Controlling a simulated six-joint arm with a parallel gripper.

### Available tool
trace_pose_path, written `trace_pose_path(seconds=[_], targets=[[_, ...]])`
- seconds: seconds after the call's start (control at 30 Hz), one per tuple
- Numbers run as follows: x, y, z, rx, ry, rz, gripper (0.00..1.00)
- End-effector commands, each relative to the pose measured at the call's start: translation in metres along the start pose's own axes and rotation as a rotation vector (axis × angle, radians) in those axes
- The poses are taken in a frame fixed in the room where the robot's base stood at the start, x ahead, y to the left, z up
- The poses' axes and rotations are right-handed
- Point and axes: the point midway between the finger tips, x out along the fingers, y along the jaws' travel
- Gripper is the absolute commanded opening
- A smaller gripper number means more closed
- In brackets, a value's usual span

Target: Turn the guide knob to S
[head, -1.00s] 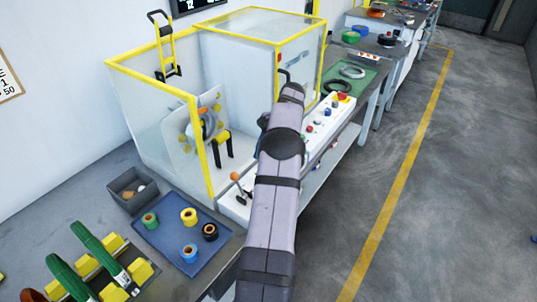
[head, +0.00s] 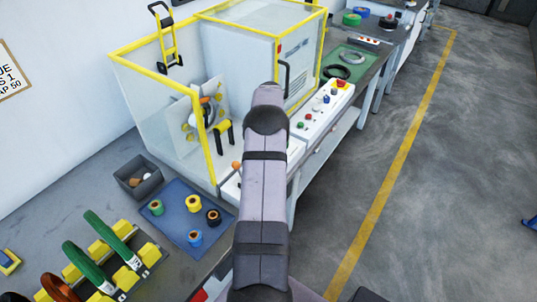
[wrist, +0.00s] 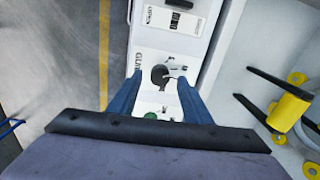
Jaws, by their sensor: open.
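The guide knob (wrist: 168,76) is a dark round knob on a white panel, beside lettering that begins "GU" and is partly covered. In the wrist view it shows between the blue fingertips of my gripper (wrist: 160,80). The fingers are apart, one on each side of the knob in the picture. I cannot tell whether they touch it or are still above it. The knob's exact setting and an S mark are too small to read. In the head view my arm hides the gripper and the knob.
A white control panel (head: 313,125) with coloured buttons runs along the bench front. A green button (wrist: 150,116) is near the fingers. A yellow-framed clear enclosure (head: 204,130) stands left of my arm. A blue mat (head: 178,228) holds several tape rolls. The floor at right is mostly clear.

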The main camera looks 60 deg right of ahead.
Motion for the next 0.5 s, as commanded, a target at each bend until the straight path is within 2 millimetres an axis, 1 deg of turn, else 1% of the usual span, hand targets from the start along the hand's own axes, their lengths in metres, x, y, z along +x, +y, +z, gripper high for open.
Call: trace_pose_path(seconds=[0.1,0.2,0.3,0.5], targets=[[0.011,0.000,0.000,0.000,-0.002,0.001,0.45],[0.018,0.000,0.000,0.000,0.000,0.000,0.45],[0.022,0.000,0.000,0.000,0.000,0.000,0.45],[0.023,0.000,0.000,0.000,0.000,-0.001,0.45]])
